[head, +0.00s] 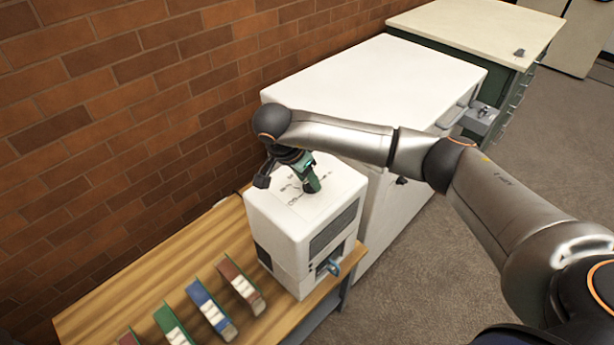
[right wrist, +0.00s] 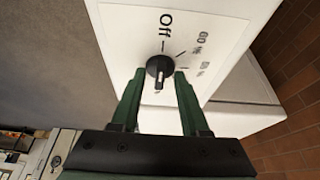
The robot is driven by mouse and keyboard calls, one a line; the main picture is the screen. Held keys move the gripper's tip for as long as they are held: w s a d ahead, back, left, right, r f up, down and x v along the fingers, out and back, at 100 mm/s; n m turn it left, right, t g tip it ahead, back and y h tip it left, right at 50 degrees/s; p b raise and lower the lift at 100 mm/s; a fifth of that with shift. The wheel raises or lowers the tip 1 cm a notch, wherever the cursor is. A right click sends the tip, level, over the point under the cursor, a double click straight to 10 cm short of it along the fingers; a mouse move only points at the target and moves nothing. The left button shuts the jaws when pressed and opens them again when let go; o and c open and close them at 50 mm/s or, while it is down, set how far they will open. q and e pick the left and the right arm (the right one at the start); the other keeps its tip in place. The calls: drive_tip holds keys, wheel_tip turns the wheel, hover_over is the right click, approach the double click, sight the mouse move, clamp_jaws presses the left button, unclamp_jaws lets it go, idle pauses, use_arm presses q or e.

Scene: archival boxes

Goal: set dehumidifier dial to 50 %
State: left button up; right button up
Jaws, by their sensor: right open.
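The dehumidifier (head: 282,238) is a white box on the end of a wooden bench, with a printed dial plate on its top. In the right wrist view the black dial (right wrist: 159,68) sits on the white plate (right wrist: 130,35), near the printed word "Off"; a "60 %" mark and another blurred percentage lie to its right. I cannot tell which mark the dial points to. My right gripper (right wrist: 159,77) is open, its green fingertips on either side of the dial. In the head view the right gripper (head: 311,185) reaches down over the dehumidifier's top and partly hides the plate. My left gripper is out of view.
The wooden bench (head: 135,285) holds several coloured binders or boxes, including a blue one (head: 210,308). A blue item (head: 333,268) is at the dehumidifier's front. A white cabinet (head: 385,75) stands behind, and a brick wall (head: 130,120) runs along the left.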

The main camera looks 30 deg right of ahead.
clamp_jaws()
idle(0.4)
